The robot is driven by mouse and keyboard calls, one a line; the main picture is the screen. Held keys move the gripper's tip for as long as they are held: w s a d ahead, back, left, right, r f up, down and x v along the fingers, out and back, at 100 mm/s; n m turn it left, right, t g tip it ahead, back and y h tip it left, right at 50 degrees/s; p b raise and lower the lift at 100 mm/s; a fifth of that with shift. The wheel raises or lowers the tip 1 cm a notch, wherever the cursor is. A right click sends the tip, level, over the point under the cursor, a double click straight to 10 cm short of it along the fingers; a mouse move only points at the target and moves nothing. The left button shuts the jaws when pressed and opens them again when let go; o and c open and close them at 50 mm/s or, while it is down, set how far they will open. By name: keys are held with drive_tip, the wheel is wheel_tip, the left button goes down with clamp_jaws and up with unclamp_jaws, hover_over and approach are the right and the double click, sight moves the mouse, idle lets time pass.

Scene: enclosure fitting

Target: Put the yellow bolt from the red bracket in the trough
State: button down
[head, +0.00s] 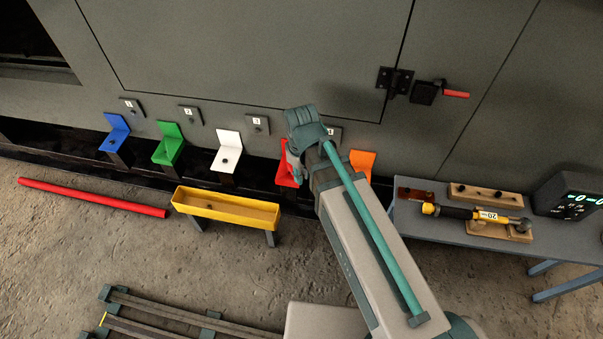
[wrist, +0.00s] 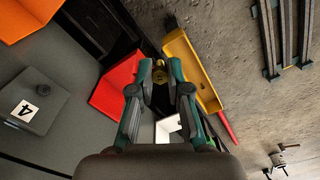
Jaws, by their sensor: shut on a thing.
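My gripper (wrist: 160,69) is shut on the yellow bolt (wrist: 160,77), which shows between the fingertips in the wrist view. The red bracket (wrist: 113,84) lies just left of the fingers there; I cannot tell whether the bolt still touches it. In the head view the red bracket (head: 284,174) is partly covered by my arm, and the bolt cannot be made out. The yellow trough (head: 225,212) stands on legs in front of the brackets, left of my gripper. In the wrist view the trough (wrist: 181,47) is right of the fingers.
Blue (head: 116,136), green (head: 168,147) and white (head: 229,147) brackets line the enclosure to the left; an orange bracket (head: 363,161) is to the right. A bench (head: 430,216) at right holds a yellow-black tool (head: 470,212). A red bar (head: 92,197) lies on the floor.

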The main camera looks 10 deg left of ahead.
drive_tip(key=shift+r+p, duration=0.3)
drive_tip(key=shift+r, duration=0.1)
